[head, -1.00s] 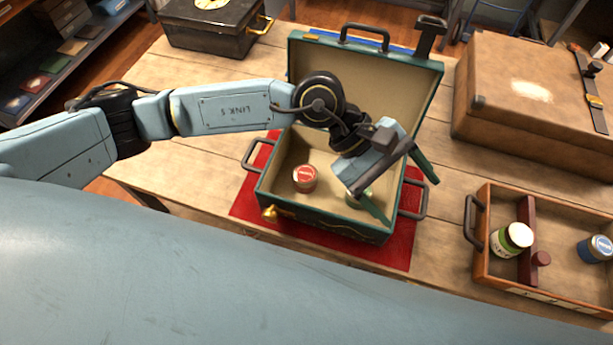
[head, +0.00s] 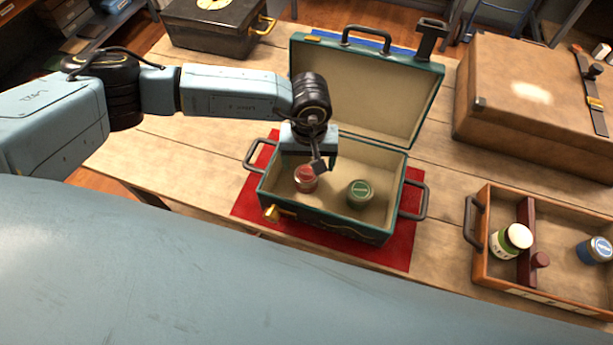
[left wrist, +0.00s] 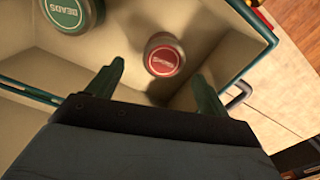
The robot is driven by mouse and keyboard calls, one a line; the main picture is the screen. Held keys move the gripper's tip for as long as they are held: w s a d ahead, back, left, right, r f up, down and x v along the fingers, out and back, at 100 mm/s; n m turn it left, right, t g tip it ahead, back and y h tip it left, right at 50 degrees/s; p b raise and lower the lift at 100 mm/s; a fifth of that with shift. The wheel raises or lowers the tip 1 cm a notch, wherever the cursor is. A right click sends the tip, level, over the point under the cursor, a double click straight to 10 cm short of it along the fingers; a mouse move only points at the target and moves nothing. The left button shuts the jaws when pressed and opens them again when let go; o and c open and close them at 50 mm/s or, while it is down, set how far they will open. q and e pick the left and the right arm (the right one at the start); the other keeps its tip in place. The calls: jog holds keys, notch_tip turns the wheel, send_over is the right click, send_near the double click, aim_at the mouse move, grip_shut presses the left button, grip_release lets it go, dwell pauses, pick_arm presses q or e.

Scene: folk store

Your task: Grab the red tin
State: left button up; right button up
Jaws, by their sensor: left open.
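The red tin (head: 305,179) stands in the left part of the open green case (head: 335,228), its top partly hidden by my gripper in the head view. In the left wrist view the red tin (left wrist: 164,56) shows whole, its red lid facing the camera. My left gripper (head: 315,170) is over the case, close above the red tin. In the left wrist view its two green fingers (left wrist: 160,80) are spread, with the tin just beyond the gap between them and nothing held. My right gripper is not in view.
A green tin (head: 360,192) stands to the right in the same case. The case's raised lid (head: 370,90) is behind my gripper. A wooden tray (head: 480,262) with jars is at the right, and a brown case (head: 520,100) is behind it.

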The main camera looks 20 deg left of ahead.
aim_at(306, 174)
pick_arm(q)
jog(key=f, duration=0.5)
jog(key=shift+s+a+f+p, duration=0.15)
jog(key=shift+s+a+p, duration=0.1)
jog(key=shift+p, duration=0.15)
jog(key=c, duration=1.1)
